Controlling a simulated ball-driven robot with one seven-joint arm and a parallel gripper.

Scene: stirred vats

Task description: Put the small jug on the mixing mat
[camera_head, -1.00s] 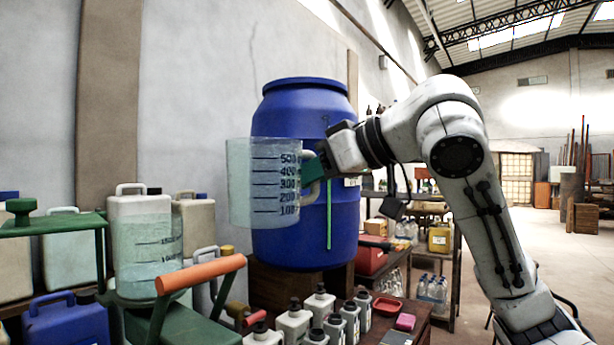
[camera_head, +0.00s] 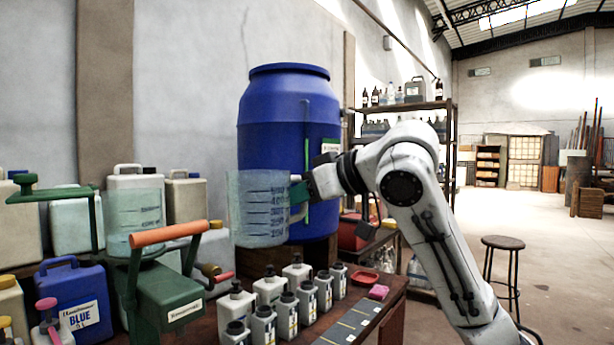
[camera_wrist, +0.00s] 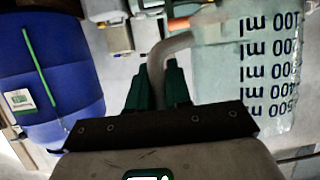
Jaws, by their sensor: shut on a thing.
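The small jug (camera_head: 262,212) is clear, with dark millilitre marks, and is held roughly upright in the air above the bench. My gripper (camera_head: 299,193) is shut on its pale handle from the right. In the wrist view, the green fingers (camera_wrist: 158,88) are on either side of the handle (camera_wrist: 160,62), and the jug's marked wall (camera_wrist: 225,50) appears upside down. A dark strip with yellow marks (camera_head: 350,324) lies at the bench's front right; I cannot tell if it is the mixing mat.
A row of small grey bottles (camera_head: 270,291) stands below the jug. A green press with an orange handle (camera_head: 168,233) and a larger clear jug (camera_head: 135,215) are to the left. A blue barrel (camera_head: 285,130) stands behind. A red dish (camera_head: 364,279) and pink sponge (camera_head: 378,292) lie right.

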